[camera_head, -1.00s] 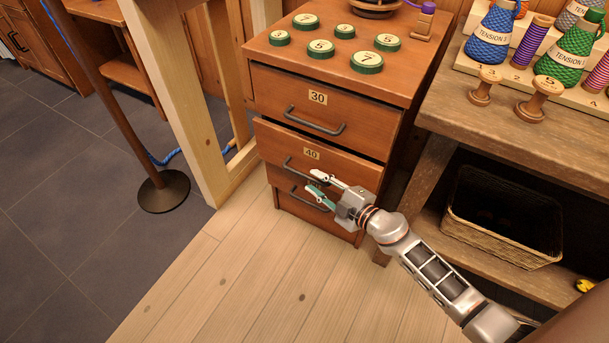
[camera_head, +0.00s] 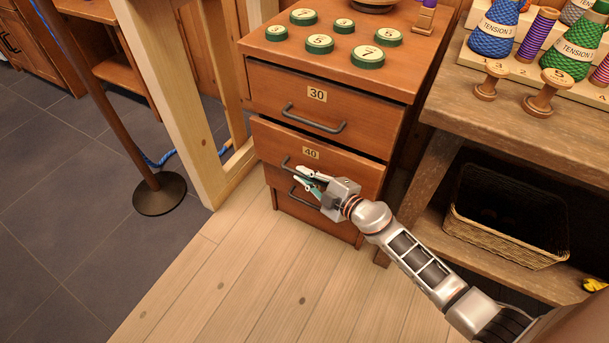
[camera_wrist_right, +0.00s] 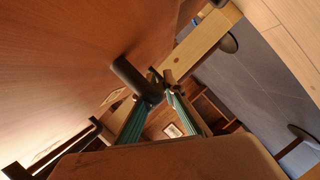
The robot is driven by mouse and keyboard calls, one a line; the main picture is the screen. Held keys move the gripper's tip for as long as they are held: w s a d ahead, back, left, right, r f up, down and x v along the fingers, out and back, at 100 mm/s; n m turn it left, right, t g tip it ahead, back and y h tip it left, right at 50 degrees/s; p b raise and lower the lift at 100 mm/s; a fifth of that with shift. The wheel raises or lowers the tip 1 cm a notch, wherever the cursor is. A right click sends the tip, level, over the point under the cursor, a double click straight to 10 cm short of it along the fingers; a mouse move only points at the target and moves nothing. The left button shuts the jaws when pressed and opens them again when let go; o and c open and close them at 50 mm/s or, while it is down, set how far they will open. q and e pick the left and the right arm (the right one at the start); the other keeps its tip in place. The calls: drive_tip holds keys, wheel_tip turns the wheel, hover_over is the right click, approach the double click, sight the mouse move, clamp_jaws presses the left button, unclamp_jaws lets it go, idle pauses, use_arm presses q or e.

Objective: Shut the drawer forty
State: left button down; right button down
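The drawer marked 40 (camera_head: 345,172) is the wooden middle drawer of the small chest, under the drawer marked 30 (camera_head: 360,110). Its front stands out a little, with a dark gap above it. Its dark bar handle (camera_head: 287,163) is partly hidden by my right gripper (camera_head: 299,178), which is in front of the drawer front. The gripper's two fingers are apart. In the right wrist view the green-padded fingers (camera_wrist_right: 160,88) reach to the dark handle (camera_wrist_right: 135,80); whether they touch it I cannot tell. My left gripper is not in view.
Several green-rimmed numbered discs (camera_head: 320,44) lie on the chest top. A bottom drawer (camera_head: 325,228) is below. A workbench with spools (camera_head: 545,92) and a basket (camera_head: 500,225) stand at the right. A post base (camera_head: 160,193) is at the left. The wooden floor in front is clear.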

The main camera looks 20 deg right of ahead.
drive_tip(key=w+d, duration=0.2)
drive_tip(key=shift+d+r, duration=0.1)
drive_tip(key=shift+d, duration=0.2)
drive_tip(key=c, duration=2.1)
unclamp_jaws()
drive_tip(key=shift+c, duration=0.2)
drive_tip(key=shift+s+d, duration=0.1)
drive_tip(key=shift+s, duration=0.15)
approach(306, 165)
drive_tip(key=v, duration=0.3)
drive_tip(key=shift+s+d+r, duration=0.1)
drive_tip(key=shift+s+d, duration=0.05)
drive_tip(key=shift+s, duration=0.2)
